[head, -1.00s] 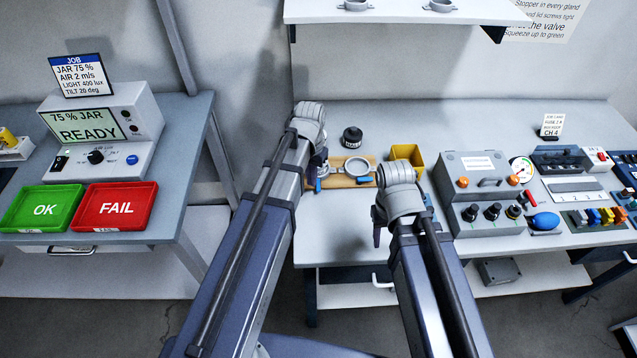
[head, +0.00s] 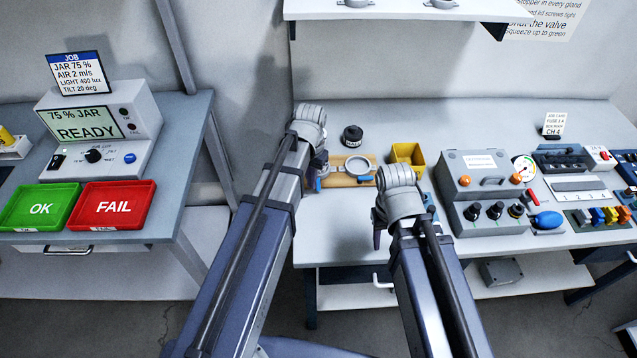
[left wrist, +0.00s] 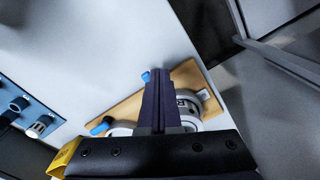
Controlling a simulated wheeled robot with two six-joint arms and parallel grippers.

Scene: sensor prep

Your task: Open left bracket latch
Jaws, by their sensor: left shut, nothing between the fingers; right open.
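The wooden board (head: 340,182) on the bench carries two ring brackets with blue latches. The right bracket (head: 359,165) is a pale ring, with its blue latch (head: 363,180) in front. The left bracket is mostly hidden behind my left gripper (head: 319,168) in the head view. The left wrist view shows it as a ring marked "R" (left wrist: 187,104). Its blue latch (left wrist: 146,76) is beside the fingertips of my left gripper (left wrist: 158,76); contact cannot be told. The left gripper is shut and empty. My right gripper (head: 378,234) is open and empty over the bench front.
A black round jar (head: 352,137) stands behind the board. A yellow bin (head: 408,156) is behind and right of it. A grey control box (head: 482,190) stands further right. The bench between my arms, in front of the board, is clear.

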